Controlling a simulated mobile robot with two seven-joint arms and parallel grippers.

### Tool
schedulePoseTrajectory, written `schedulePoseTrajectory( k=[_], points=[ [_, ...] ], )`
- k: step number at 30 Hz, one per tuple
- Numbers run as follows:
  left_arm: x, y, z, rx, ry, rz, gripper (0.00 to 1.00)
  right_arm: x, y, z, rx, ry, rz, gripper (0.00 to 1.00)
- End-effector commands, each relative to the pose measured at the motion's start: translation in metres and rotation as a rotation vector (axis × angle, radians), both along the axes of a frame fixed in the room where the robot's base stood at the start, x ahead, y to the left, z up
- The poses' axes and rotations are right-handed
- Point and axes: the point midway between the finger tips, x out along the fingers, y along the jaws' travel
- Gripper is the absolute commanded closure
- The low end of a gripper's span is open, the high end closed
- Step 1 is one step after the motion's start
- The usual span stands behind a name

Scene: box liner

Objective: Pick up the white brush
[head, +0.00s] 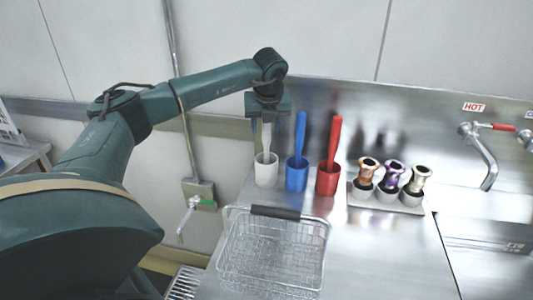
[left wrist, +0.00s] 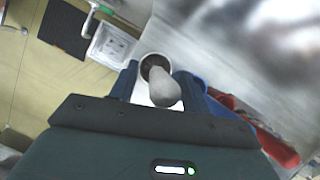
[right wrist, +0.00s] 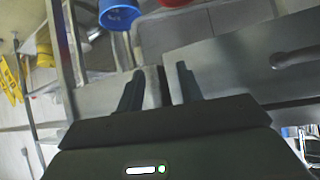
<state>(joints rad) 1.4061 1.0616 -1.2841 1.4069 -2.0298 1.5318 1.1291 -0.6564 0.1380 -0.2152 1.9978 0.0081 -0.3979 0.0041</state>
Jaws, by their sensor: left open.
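The white brush (head: 266,138) stands upright in a white cup (head: 266,172) on the steel counter, at the left of a row of brush cups. My left gripper (head: 267,122) is above the cup, pointing down at the brush's handle. In the left wrist view the handle (left wrist: 165,92) rises between the two spread fingers (left wrist: 158,88), and the cup's rim shows behind it. The gripper is open; whether a finger touches the handle is unclear. My right gripper (right wrist: 160,88) shows only in its own wrist view, open and empty, away from the brush.
A blue brush (head: 300,135) in a blue cup and a red brush (head: 334,140) in a red cup stand close to the right. A wire basket (head: 272,262) lies in front. A holder (head: 385,203) with three metallic pieces stands farther right. The steel backsplash is behind.

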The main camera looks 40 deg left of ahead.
Motion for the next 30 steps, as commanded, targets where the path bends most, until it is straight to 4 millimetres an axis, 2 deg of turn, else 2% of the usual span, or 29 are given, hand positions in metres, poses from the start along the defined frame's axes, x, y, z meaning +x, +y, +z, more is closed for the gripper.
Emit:
schedulePoseTrajectory(
  k=[8,25,30],
  points=[
    [0.0012,0.0010,-0.0039,0.000,-0.001,0.000,0.53,-0.0002,0.0000,-0.0012,0.001,0.004,-0.002,0.64],
    [0.0011,0.0009,-0.0033,-0.001,-0.001,0.000,1.00,-0.0055,-0.0012,-0.0038,-0.004,0.014,0.002,0.64],
    [0.0012,0.0009,-0.0031,0.000,-0.002,0.001,1.00,-0.0054,-0.0010,-0.0028,-0.003,0.012,0.002,0.64]
  ],
)
